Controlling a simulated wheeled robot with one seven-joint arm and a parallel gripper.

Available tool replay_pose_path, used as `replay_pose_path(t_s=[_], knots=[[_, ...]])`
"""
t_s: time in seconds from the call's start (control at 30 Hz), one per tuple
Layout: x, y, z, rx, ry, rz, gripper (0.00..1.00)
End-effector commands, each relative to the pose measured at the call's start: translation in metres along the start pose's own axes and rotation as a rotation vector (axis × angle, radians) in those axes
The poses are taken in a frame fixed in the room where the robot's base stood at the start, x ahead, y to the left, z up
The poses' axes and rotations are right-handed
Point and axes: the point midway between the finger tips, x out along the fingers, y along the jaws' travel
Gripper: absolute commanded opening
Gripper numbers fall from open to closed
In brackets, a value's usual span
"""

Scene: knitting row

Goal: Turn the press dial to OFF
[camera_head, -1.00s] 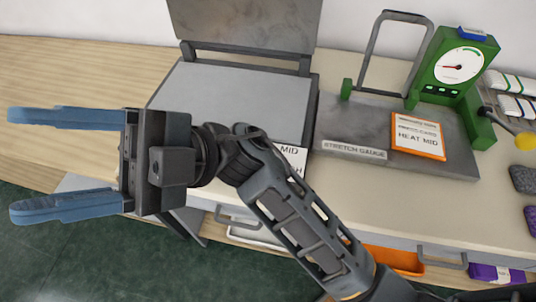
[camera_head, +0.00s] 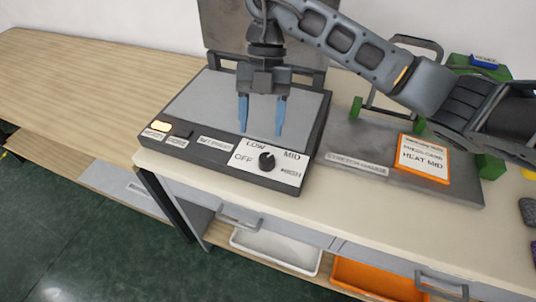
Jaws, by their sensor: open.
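The press (camera_head: 180,150) stands on the bench with its lid raised behind a grey plate. Its black dial (camera_head: 266,161) sits on a white panel at the front right, marked OFF at left, LOW at upper left, MID at upper right and HIGH at right. I cannot tell clearly which mark the dial points to. My gripper (camera_head: 261,131) points down over the plate, behind the dial in the picture. Its two blue fingers are apart with nothing between them, and they do not touch the dial.
A lit yellow button (camera_head: 160,126) and a dark one (camera_head: 182,130) are at the press's front left. The stretch gauge (camera_head: 357,165) stands to the right, with an orange-framed HEAT MID card (camera_head: 424,158). The bench (camera_head: 70,75) at left is clear.

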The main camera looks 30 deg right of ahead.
Motion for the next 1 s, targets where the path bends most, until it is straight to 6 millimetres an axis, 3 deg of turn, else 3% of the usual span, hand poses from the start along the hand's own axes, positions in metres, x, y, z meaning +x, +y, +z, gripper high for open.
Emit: replay_pose_path(t_s=[0.17, 0.7, 1.0], knots=[[-0.002, -0.013, 0.012, 0.043, -0.036, -0.045, 0.61], [0.067, -0.015, 0.013, 0.040, -0.033, -0.041, 0.61], [0.072, -0.015, 0.014, 0.039, -0.034, -0.040, 0.61]])
